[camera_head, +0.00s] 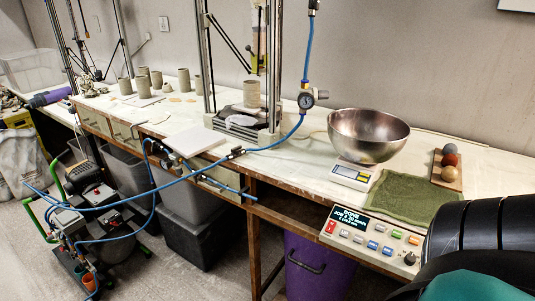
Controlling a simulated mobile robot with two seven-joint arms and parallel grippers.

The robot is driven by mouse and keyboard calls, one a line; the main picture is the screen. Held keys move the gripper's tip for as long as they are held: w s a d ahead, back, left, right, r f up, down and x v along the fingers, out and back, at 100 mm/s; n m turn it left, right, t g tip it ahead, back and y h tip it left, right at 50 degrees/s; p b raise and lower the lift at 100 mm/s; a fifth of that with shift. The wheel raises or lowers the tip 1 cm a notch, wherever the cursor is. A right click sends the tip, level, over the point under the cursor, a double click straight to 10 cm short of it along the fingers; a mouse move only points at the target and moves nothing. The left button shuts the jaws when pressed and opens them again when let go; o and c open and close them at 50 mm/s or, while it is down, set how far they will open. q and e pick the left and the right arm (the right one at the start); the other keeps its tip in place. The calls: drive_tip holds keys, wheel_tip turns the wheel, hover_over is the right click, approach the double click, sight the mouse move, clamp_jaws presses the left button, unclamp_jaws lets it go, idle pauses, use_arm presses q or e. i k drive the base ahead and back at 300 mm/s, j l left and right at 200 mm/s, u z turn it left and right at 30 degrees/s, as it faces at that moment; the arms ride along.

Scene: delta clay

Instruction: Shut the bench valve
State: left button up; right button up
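A small dark fitting (236,153), which looks like the bench valve, sits in the blue hose line at the front edge of the bench (300,172). Its handle is too small to tell whether it is open or shut. A round pressure gauge with a regulator (307,99) hangs on the vertical blue hose (308,60) above the bench, beside the extruder press. Neither of my grippers shows in the head view. A large dark rounded part with a teal piece fills the lower right corner and hides that end of the bench.
A steel bowl (368,134) sits on a white scale (352,174), beside a green towel (402,199) and a board with balls (447,171). A control panel (372,238) reading "DONE" is at the front edge. Blue hoses cross the bench front to a pump unit (88,215).

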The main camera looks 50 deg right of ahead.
sight(236, 149)
drive_tip(key=z, duration=1.25)
